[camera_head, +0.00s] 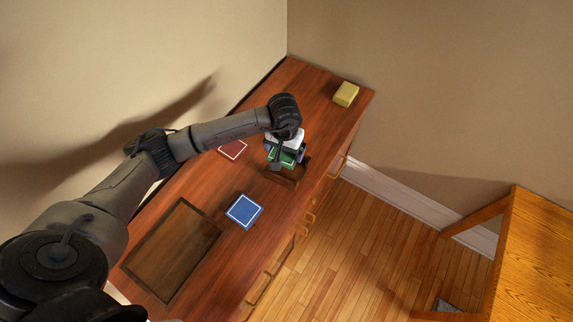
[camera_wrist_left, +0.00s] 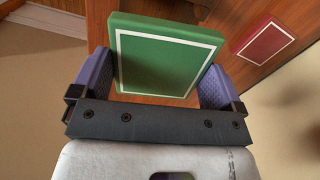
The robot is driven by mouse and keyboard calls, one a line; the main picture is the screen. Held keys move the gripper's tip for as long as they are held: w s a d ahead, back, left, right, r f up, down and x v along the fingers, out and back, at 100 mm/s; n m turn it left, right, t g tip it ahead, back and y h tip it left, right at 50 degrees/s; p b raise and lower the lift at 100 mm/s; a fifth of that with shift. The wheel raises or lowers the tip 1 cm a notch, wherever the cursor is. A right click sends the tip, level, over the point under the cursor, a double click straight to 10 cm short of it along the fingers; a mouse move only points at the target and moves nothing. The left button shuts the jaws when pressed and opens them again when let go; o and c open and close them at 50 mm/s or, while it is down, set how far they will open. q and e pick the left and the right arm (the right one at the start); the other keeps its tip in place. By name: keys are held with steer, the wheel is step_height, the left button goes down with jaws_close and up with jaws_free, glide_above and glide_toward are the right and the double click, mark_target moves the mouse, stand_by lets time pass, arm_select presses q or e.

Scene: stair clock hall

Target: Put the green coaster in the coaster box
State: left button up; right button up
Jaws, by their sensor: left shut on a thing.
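The green coaster (camera_head: 284,159) is square with a white border line. My left gripper (camera_head: 288,161) is shut on it, with a finger at each side edge. The coaster (camera_wrist_left: 165,62) fills the middle of the left wrist view between the purple finger pads. In the head view a small dark brown wooden box (camera_head: 284,177), which looks like the coaster box, stands on the cabinet top just below the coaster. The coaster and gripper partly cover the box, so I cannot tell the gap between coaster and box. My right gripper is in neither view.
A red coaster (camera_head: 233,149) lies left of the box, and a blue coaster (camera_head: 244,211) lies nearer. A dark wooden panel or tray (camera_head: 172,250) lies at the near left of the cabinet top (camera_head: 308,88). A yellow block (camera_head: 346,94) sits at the far end. Walls border the back.

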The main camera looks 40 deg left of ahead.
arm_select(q)
steer(key=shift+m, duration=0.3)
steer(key=shift+w+d, duration=0.1)
steer(key=shift+w, duration=0.5)
steer(key=shift+s+f, duration=0.15)
steer(key=shift+f, duration=0.3)
steer(key=shift+f+b, duration=1.15)
steer(key=shift+f, duration=0.55)
steer(key=shift+f+b, duration=2.1)
steer(key=shift+f, duration=0.15)
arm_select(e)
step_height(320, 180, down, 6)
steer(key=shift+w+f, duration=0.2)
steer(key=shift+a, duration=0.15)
arm_select(q)
steer(key=o, duration=0.7)
steer(key=shift+c, duration=0.2)
